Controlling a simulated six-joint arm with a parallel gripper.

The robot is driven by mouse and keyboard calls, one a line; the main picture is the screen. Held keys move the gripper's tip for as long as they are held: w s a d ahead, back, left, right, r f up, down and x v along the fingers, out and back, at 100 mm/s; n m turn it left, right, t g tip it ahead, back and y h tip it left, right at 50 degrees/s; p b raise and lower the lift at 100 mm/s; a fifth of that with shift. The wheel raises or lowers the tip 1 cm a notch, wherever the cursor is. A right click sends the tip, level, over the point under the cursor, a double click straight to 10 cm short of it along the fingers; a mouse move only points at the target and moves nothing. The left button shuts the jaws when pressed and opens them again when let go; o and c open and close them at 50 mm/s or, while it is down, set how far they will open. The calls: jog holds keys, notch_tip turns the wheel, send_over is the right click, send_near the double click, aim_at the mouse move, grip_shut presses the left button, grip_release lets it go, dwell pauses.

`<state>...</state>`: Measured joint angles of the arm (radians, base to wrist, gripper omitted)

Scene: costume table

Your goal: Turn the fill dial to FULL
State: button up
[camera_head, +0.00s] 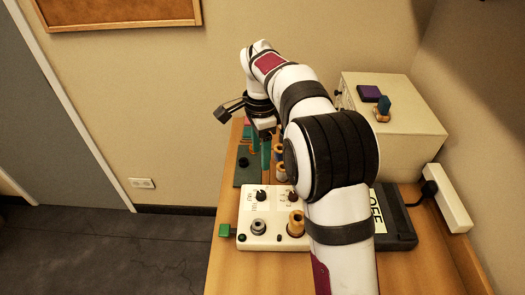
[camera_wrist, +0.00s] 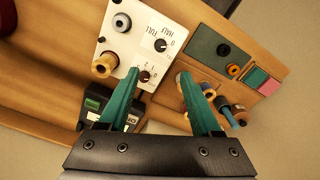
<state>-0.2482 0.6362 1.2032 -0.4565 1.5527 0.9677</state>
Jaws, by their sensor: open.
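The fill dial (camera_wrist: 162,45) is a small black knob on a white control panel (camera_wrist: 143,26), with FULL, HALF and 0 printed around it in the wrist view. Its pointer setting is too small to read surely. In the head view it is the left black knob (camera_head: 261,195) at the panel's back. In the head view my gripper (camera_head: 265,155) is behind the panel, apart from the dial.
On the panel's front half are a grey knob (camera_wrist: 121,21) and a tan knob (camera_wrist: 104,64). A dark green plate (camera_wrist: 220,55) with a black knob, and several spools (camera_wrist: 230,108), lie behind the panel. A black device (camera_head: 398,225) and a beige box (camera_head: 385,115) stand at right.

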aim_at(261, 193)
notch_tip(261, 193, down, 16)
jog(key=shift+r, duration=0.2)
grip_shut()
